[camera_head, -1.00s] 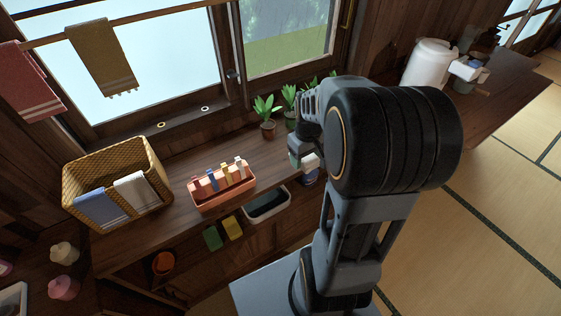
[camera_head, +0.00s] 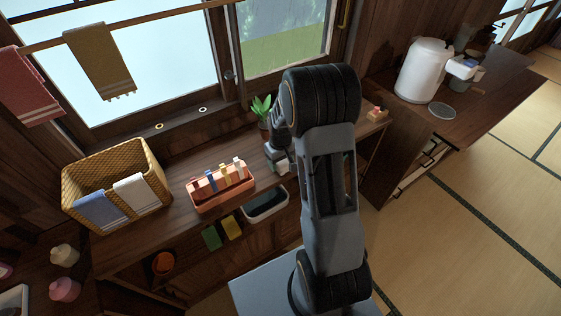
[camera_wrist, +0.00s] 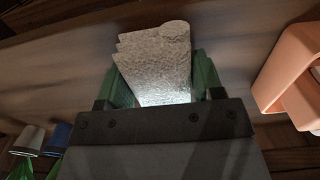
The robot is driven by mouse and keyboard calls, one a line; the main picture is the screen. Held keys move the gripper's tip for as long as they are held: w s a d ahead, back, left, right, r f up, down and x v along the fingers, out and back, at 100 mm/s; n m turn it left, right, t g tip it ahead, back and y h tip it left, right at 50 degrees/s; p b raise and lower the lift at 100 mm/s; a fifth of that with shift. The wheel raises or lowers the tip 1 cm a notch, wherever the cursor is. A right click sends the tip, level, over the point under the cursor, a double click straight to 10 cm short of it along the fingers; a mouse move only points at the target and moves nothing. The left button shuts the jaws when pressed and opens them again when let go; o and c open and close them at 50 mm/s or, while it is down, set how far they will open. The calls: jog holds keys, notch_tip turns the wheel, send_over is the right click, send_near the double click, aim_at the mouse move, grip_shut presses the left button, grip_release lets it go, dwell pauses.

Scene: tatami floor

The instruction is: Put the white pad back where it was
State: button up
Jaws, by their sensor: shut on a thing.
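The white pad (camera_wrist: 158,62) is gripped between the green fingers of my gripper (camera_wrist: 164,88) in the wrist view. It looks pale grey and rough, with a stepped edge on one side. In the head view my gripper (camera_head: 279,158) is over the wooden counter, right of the salmon tray, and a small bit of the white pad (camera_head: 284,168) shows at its tip. Whether the pad touches the counter is unclear. A green pad (camera_head: 211,237) and a yellow pad (camera_head: 232,228) are side by side below the counter's front edge.
The salmon tray (camera_head: 222,199) holds several coloured upright items; it also shows in the wrist view (camera_wrist: 276,83). A white-rimmed bin (camera_head: 266,216) is below the counter edge. A wicker basket (camera_head: 88,164) with cloths is left. A potted plant (camera_head: 262,108) stands behind my gripper.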

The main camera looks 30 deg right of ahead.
jog(key=shift+f, duration=0.2)
jog(key=shift+f, duration=0.15)
jog(key=o, duration=0.9)
notch_tip(320, 180, up, 12)
jog(key=s+a+r+t, duration=0.1)
jog(key=s+a+r, duration=0.1)
jog(key=s, duration=0.3)
jog(key=s+a+r+t, duration=0.1)
jog(key=s+a+r, duration=0.2)
jog(key=s+a, duration=0.1)
jog(key=s+a+r+m+t, duration=0.1)
jog(key=s+a+r, duration=0.1)
jog(key=s+a, duration=0.2)
jog(key=shift+s+r+t, duration=0.15)
jog(key=shift+s+t, duration=0.15)
jog(key=shift+s, duration=1.3)
